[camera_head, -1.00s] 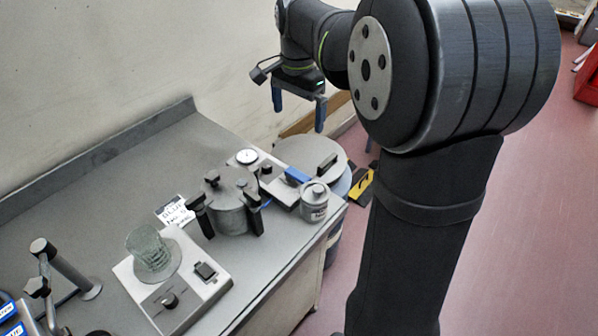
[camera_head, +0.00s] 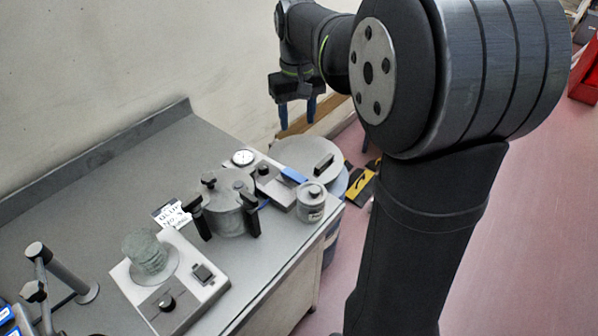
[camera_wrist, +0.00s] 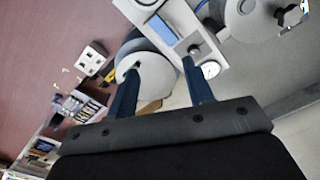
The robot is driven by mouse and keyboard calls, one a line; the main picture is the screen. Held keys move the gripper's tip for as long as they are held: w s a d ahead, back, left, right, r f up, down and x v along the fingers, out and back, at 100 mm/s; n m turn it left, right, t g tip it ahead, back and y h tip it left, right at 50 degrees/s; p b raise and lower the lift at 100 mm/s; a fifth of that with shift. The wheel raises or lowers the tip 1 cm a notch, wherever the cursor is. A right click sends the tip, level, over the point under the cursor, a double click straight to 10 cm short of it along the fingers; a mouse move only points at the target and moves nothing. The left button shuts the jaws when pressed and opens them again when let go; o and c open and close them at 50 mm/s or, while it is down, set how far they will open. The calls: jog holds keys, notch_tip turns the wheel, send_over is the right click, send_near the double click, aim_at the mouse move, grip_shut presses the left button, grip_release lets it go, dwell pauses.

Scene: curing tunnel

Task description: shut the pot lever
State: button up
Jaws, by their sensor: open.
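The grey lidded pot (camera_head: 229,210) stands on the bench with black clamps at its sides and a knob on its lid; its lid also shows at the top right of the wrist view (camera_wrist: 255,12). Beside it is a pale block with a dial gauge (camera_head: 243,158), a black knob and a blue lever (camera_head: 293,175). I cannot tell for sure that this is the pot lever. The gauge shows in the wrist view (camera_wrist: 210,69). My gripper (camera_head: 297,112) is open and empty, pointing down, above and behind the block, touching nothing. Its blue fingers show in the wrist view (camera_wrist: 160,66).
A small lidded jar (camera_head: 311,203) stands at the bench's right edge, close to the lever. A round-lidded drum (camera_head: 300,155) stands beyond the bench end. A white device (camera_head: 195,285) carrying a ribbed glass (camera_head: 146,252) is at front left. A label card (camera_head: 172,215) lies by the pot.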

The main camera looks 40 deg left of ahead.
aim_at(299, 178)
jog(key=f+n, duration=0.2)
jog(key=f, duration=0.4)
jog(key=f+n, duration=0.1)
jog(key=f, duration=0.4)
jog(key=f+n, duration=0.2)
jog(key=f, duration=0.4)
jog(key=shift+d+f+n, duration=0.3)
jog(key=shift+f, duration=0.05)
jog(key=c, duration=1)
